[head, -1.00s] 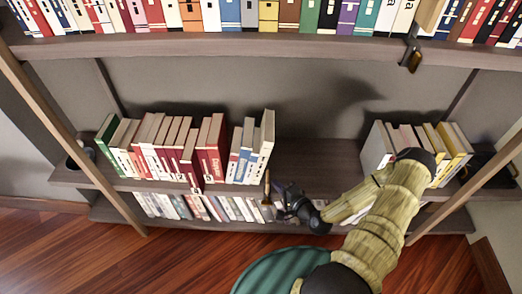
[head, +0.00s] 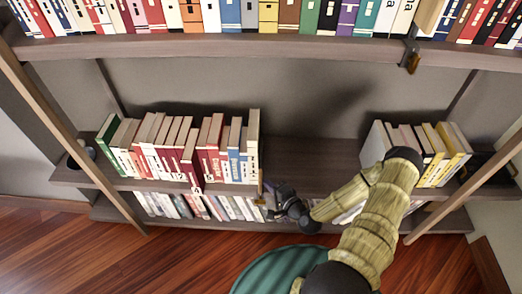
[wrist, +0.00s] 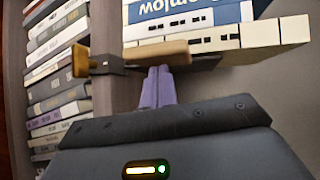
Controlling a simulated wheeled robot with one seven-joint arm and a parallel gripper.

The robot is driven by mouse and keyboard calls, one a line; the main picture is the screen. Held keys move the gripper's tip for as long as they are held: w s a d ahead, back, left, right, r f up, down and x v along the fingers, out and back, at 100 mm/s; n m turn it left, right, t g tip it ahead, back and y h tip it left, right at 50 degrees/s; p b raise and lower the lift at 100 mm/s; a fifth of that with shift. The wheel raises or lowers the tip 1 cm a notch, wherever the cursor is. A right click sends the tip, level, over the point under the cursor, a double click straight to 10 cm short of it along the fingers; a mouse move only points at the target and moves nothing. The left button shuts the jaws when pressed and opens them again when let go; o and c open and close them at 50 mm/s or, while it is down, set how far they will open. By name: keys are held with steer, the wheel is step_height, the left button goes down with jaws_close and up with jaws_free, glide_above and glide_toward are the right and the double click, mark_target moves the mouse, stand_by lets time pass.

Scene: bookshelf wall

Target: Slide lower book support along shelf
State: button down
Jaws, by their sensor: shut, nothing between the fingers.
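The lower book support (head: 260,188) is a small tan and dark piece at the front edge of the middle shelf, at the right end of the left row of books. In the wrist view its tan bar (wrist: 155,54) and dark clamp (wrist: 108,67) show close up. My gripper (head: 271,197) is just right of the support in the head view. In the wrist view my gripper's fingers (wrist: 159,75) are shut and empty, with their tips right up against the support. The end books (head: 253,150) of the left row stand nearly upright beside it.
Bare shelf (head: 310,170) lies to the right of the support, up to a second group of books (head: 425,145). Another row of books (head: 225,207) stands on the bottom shelf below. An upper shelf (head: 220,46) with its own book support (head: 412,62) is overhead.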

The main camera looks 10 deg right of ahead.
steer(key=shift+a, duration=0.2)
steer(key=d, duration=0.2)
steer(key=s+d, duration=0.1)
steer(key=d, duration=0.1)
steer(key=shift+b, duration=0.3)
stand_by(0.4)
steer(key=p+v, duration=0.1)
steer(key=v, duration=1.6)
steer(key=shift+s, duration=0.2)
